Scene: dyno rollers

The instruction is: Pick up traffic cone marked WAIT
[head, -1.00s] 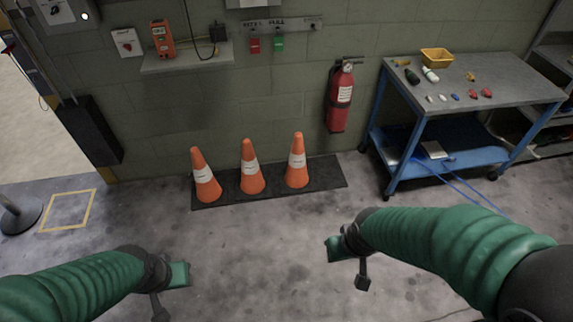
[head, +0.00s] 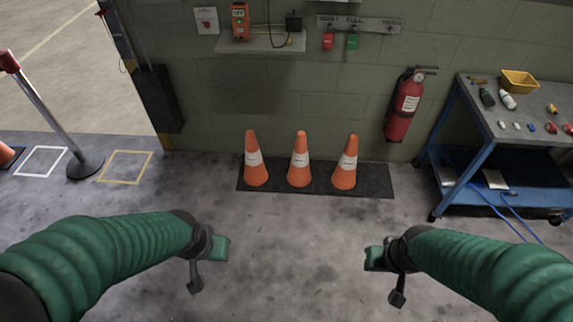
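Three orange cones with white bands stand upright in a row on a black mat (head: 375,192) against the wall: a left cone (head: 256,175), a middle cone (head: 299,176) and a right cone (head: 344,178). The lettering on their bands is too small to read, so I cannot tell which is marked WAIT. My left gripper (head: 208,267) is open and empty, in front of the cones and to their left. My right gripper (head: 386,278) is open and empty, in front of them and to their right. Neither touches a cone.
A blue-framed cart (head: 470,165) stands at the right, with a red fire extinguisher (head: 404,105) on the wall beside it. A post on a round base (head: 85,166) stands at the left, near a yellow floor square (head: 125,167). The floor before the cones is clear.

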